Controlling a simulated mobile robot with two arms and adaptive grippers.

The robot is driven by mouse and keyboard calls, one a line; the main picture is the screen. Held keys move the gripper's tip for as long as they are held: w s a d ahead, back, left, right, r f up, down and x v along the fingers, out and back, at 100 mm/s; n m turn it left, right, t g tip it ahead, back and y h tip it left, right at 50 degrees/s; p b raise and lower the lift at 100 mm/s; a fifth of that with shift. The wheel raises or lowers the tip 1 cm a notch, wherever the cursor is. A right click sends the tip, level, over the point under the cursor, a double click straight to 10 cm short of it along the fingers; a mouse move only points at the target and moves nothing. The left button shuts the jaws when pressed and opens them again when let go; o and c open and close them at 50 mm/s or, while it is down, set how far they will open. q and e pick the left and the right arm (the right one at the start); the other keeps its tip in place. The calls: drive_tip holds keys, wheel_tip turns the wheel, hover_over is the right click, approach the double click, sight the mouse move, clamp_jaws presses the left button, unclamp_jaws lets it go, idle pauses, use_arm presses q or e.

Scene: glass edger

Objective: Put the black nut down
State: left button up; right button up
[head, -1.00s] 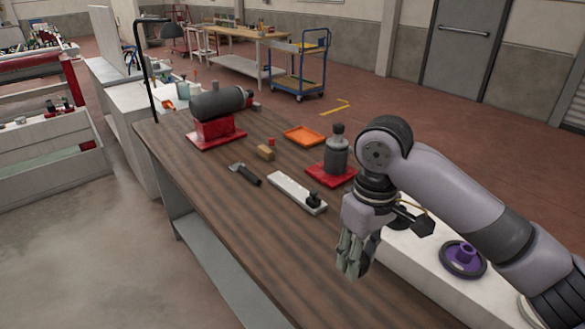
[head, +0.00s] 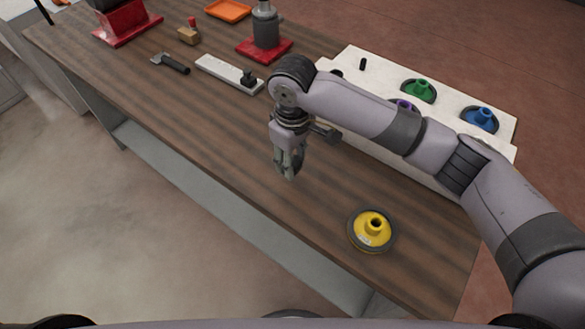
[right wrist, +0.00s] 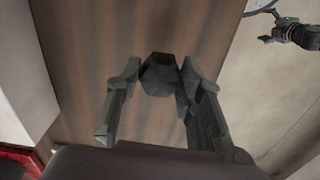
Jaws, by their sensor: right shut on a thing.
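My right gripper (head: 289,172) is over the brown wooden table (head: 215,140), left of the yellow wheel. It also shows in the right wrist view (right wrist: 158,95), where its two fingers are shut on the black nut (right wrist: 158,75). The nut is a dark faceted piece between the fingers, with wood grain behind it. In the head view the fingers hide the nut, and I cannot tell its exact height above the table.
A yellow wheel (head: 371,229) lies near the table's right end. A white stand (head: 350,80) behind my arm bears green (head: 420,90), blue (head: 481,119) and purple wheels. A white plate with a black fitting (head: 248,78), a hammer-like tool (head: 170,62) and a red-based grey device (head: 265,35) lie farther back.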

sight(293, 181)
drive_tip(key=shift+f, duration=0.5)
drive_tip(key=shift+f+p, duration=0.35)
drive_tip(key=shift+f, duration=2)
drive_tip(key=o, duration=1.3)
use_arm(q)
drive_tip(key=shift+s+r, duration=0.35)
drive_tip(key=shift+s, duration=0.35)
use_arm(e)
drive_tip(key=shift+r, duration=0.1)
use_arm(q)
drive_tip(key=shift+s+f+b, duration=0.15)
drive_tip(key=shift+f+b, duration=0.7)
use_arm(e)
wheel_tip(293, 181, up, 12)
drive_tip(key=shift+f, duration=0.1)
